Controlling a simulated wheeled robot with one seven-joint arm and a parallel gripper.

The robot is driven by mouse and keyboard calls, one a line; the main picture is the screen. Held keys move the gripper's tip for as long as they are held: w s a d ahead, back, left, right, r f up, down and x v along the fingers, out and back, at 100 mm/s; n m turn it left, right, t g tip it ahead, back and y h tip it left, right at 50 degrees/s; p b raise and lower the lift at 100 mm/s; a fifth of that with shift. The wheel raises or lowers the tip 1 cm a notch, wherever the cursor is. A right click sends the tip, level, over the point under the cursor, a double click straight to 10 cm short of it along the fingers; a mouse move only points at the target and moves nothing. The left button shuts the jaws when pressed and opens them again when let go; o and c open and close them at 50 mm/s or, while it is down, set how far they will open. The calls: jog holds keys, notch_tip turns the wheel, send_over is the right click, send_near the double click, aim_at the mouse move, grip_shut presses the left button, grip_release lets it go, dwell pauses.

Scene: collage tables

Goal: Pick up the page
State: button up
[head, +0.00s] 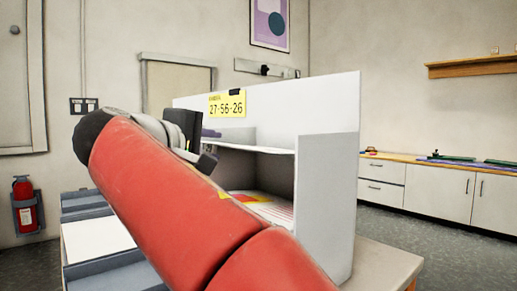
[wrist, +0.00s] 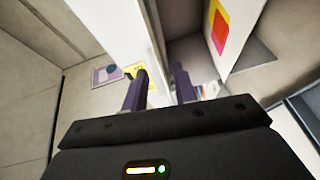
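A white page with a yellow, red and pink printed shape (wrist: 222,30) shows at the upper right of the wrist view, right of my fingers. In the head view, a sheet with yellow and red patches (head: 250,198) lies in the lower compartment of the white shelf unit, partly hidden by my red arm; it looks like the same page. My gripper (wrist: 160,90) has its two purple fingers apart, with no page seen between them. In the head view my gripper (head: 211,147) is at the upper shelf's level, above the page and apart from it.
The white shelf unit (head: 328,190) has a side wall, a tall back panel and a middle shelf (head: 255,149) close to my gripper. A yellow number card (head: 227,104) is on the back panel. Grey trays (head: 85,203) stand at the left. Cabinets (head: 430,195) line the right wall.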

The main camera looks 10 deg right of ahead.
jog(key=x, duration=0.5)
jog(key=shift+w+d+p, duration=0.15)
jog(key=shift+d+p, duration=0.05)
jog(key=shift+p, duration=0.15)
grip_shut()
